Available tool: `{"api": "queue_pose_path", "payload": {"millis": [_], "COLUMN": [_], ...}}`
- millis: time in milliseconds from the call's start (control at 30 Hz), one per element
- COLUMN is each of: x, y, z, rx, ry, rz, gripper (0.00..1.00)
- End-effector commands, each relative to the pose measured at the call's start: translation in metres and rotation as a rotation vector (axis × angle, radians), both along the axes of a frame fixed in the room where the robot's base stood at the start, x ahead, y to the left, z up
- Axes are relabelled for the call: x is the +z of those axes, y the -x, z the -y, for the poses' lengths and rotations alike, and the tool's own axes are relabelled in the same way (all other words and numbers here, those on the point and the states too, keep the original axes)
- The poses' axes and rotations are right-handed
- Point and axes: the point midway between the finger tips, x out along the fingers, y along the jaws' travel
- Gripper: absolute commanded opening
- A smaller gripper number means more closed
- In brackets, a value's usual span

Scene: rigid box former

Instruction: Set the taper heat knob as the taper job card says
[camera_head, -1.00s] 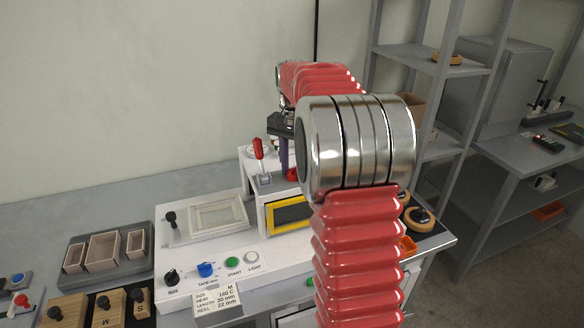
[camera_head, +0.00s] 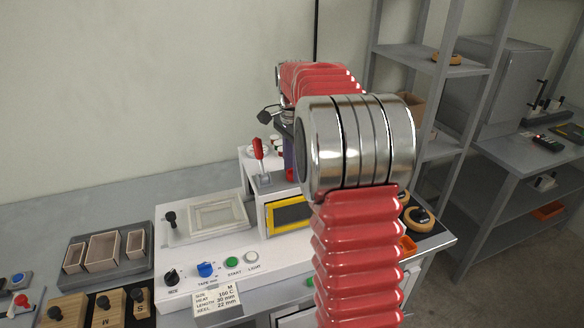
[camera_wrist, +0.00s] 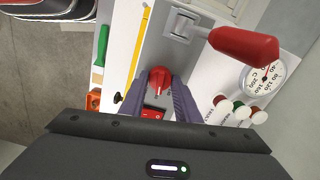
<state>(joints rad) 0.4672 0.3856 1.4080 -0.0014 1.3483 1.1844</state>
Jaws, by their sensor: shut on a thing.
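The red taper heat knob (camera_wrist: 160,77) sits on a grey panel in the wrist view. My gripper (camera_wrist: 160,84) is shut on the knob, one finger on each side of it. A round dial gauge (camera_wrist: 263,78) marked in C, with numbers including 120, 160 and 200, stands to the right; its needle is too small to read surely. The job card (camera_head: 217,299) at the machine's front reads size M, heat 160 C, length 30 mm, reel 22 mm.
A red-handled lever (camera_wrist: 245,45) stands close to my gripper, also seen in the head view (camera_head: 258,149). A red rocker switch (camera_wrist: 152,112) lies just below the knob. A blue tape knob (camera_head: 206,269) is on the front panel.

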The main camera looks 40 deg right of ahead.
Motion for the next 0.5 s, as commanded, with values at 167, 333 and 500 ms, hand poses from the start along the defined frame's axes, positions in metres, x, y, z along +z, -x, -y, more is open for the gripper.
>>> {"api": "queue_pose_path", "payload": {"millis": [167,333,500], "x": [-0.0010,-0.0010,-0.0006], "y": [-0.0020,-0.0021,-0.0014], "z": [-0.0038,-0.0038,-0.0023], "rx": [0.003,0.003,0.002], "ry": [-0.007,-0.006,-0.004], "rz": [0.003,0.002,0.001], "gripper": [0.07,0.33,0.45]}}
